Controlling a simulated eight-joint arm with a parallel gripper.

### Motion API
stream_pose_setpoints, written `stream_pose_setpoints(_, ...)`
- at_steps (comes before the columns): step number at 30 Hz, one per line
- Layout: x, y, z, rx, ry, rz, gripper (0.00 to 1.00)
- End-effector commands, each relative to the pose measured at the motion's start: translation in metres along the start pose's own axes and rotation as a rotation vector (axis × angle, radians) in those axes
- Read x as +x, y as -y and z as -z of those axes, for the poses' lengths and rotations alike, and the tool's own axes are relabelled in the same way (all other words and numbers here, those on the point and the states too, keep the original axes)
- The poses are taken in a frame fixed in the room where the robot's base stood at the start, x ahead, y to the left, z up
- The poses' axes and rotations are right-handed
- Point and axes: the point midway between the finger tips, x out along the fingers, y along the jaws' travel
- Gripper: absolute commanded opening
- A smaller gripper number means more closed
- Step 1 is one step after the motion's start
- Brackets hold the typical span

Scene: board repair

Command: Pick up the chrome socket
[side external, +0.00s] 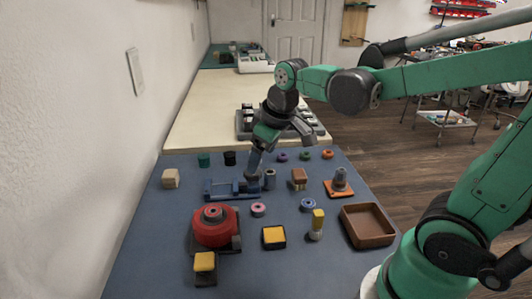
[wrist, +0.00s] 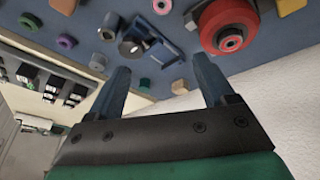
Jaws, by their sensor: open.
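The chrome socket, a small grey metallic cylinder (side external: 270,179), stands upright on the blue mat just right of the blue vise-like fixture (side external: 222,190). In the wrist view I take it to be the small grey cylinder (wrist: 107,33) at the upper left, beside the blue fixture (wrist: 165,45). My gripper (side external: 281,161) is open, tilted, and above the mat near the socket and fixture. In the wrist view its two fingers (wrist: 162,63) are spread wide with nothing between them, and the socket lies outside them, past the left finger.
A red spool (side external: 213,228), a yellow-topped block (side external: 274,237) and a brown tray (side external: 368,226) are nearer the camera. A brown block (side external: 299,177) and an orange-based metal part (side external: 339,184) stand right of the socket. Several small rings and caps line the mat's far edge.

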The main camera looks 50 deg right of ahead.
Motion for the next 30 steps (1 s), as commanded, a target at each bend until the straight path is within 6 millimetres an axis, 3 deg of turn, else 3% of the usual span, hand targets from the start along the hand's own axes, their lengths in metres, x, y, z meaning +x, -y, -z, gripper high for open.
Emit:
stream_pose_setpoints(5, 0.033, -0.041, 0.014, -0.112, 0.152, 0.04, 0.76)
stream_pose_setpoints(12, 0.082, -0.083, 0.01, -0.241, 0.297, 0.135, 0.76)
stream_pose_setpoints(19, 0.1, -0.093, 0.004, -0.28, 0.333, 0.173, 0.76)
stream_pose_setpoints(30, 0.143, -0.087, -0.012, -0.281, 0.333, 0.173, 0.76)
